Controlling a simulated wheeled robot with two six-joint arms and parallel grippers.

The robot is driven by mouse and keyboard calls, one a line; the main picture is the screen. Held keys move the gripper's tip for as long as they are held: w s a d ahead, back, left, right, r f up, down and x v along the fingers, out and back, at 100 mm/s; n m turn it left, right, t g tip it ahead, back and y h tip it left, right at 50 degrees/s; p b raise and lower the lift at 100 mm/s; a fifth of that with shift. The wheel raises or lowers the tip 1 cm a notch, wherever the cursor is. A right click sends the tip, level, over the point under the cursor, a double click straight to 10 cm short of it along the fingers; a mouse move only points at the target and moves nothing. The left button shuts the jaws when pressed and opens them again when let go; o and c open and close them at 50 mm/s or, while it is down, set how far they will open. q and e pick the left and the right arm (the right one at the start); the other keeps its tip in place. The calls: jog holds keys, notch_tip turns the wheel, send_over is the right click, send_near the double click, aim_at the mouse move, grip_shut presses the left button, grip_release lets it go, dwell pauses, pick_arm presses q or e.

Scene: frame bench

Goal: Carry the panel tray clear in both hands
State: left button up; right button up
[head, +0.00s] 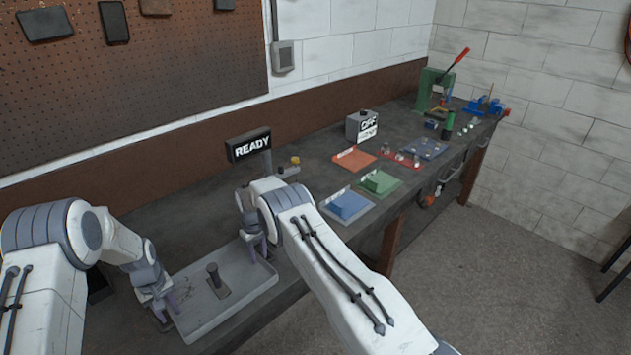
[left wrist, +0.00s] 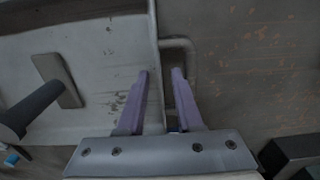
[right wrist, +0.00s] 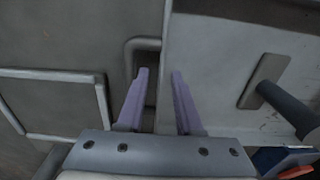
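The panel tray (head: 203,308) is a shallow pale grey tray on the bench, with an upright dark post (head: 213,274) on a flat base inside. My left gripper (head: 165,308) is at its left end. In the left wrist view the parted fingers (left wrist: 161,72) straddle the tray's end wall, beside a loop handle (left wrist: 192,60). My right gripper (head: 260,248) is at the far right end. In the right wrist view its parted fingers (right wrist: 160,72) straddle that end wall, beside another loop handle (right wrist: 130,55). I cannot tell whether the fingers touch the tray.
A READY sign (head: 249,145) stands behind the tray. Blue (head: 347,206), green (head: 380,184) and orange (head: 353,158) plates, an OFF box (head: 361,126) and a green press (head: 434,92) lie further right on the bench (head: 310,170). The bench's front edge is close.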

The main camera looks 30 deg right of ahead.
jog(key=shift+r, duration=0.1)
pick_arm(q)
notch_tip(320, 180, up, 12)
jog(key=shift+f, duration=0.15)
pick_arm(e)
notch_tip(320, 180, up, 12)
dwell(0.4)
